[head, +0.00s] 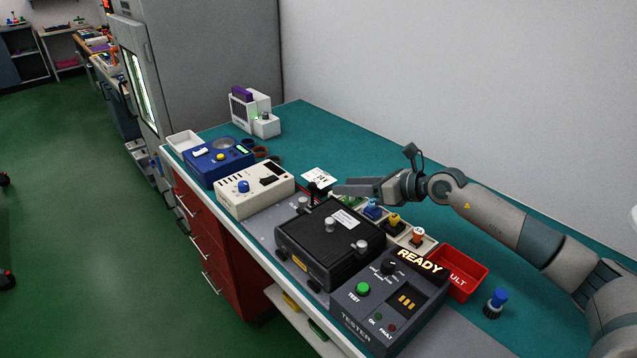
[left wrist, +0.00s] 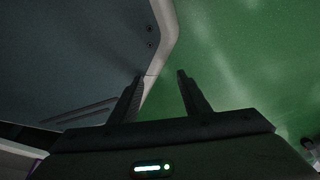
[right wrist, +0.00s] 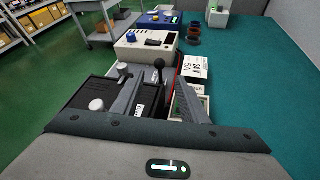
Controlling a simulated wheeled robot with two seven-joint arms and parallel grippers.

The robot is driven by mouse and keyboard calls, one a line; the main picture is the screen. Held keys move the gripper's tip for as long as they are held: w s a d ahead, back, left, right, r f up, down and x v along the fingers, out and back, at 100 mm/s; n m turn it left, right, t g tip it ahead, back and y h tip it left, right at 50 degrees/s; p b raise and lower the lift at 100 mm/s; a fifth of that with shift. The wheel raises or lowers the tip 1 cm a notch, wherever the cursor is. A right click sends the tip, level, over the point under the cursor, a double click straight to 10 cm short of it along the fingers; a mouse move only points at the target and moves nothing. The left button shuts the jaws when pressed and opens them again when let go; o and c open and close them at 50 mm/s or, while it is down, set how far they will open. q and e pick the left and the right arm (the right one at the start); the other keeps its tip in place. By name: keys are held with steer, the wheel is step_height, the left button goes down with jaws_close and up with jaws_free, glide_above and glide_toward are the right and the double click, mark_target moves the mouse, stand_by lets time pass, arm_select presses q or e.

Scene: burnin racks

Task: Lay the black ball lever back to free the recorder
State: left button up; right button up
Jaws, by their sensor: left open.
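The black ball lever (right wrist: 159,64) stands roughly upright in the right wrist view, at the far end of a black box with silver knobs (head: 318,254), which looks like the recorder. In the head view the lever (head: 313,189) is small and dark, just left of my right gripper's tips. My right gripper (head: 337,189) is open, and in the right wrist view the lever shows between its fingers (right wrist: 160,92). I cannot tell whether a finger touches it. My left gripper (left wrist: 161,75) is open and empty, away from the bench top, above the green floor.
A tester (head: 390,312) with a lit READY sign stands in front of the black box. A cream instrument (head: 254,192) and a blue one (head: 218,163) stand beyond. A red bin (head: 462,274) and small coloured parts sit to the right. The bench's back right is clear.

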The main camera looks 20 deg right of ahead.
mark_target(316, 186)
steer(key=p+x, duration=0.2)
steer(key=x, duration=0.7)
steer(key=shift+w+a, duration=0.15)
steer(key=shift+w, duration=0.05)
arm_select(q)
steer(key=s+a+g, duration=0.2)
steer(key=s+a, duration=0.1)
steer(key=s, duration=0.5)
steer(key=shift+s+a+y, duration=0.15)
steer(key=shift+s+y, duration=0.05)
steer(key=shift+y, duration=0.2)
arm_select(e)
steer(key=shift+w+a+f, duration=0.25)
steer(key=shift+w, duration=0.15)
steer(key=shift+c, duration=0.6)
jaws_close()
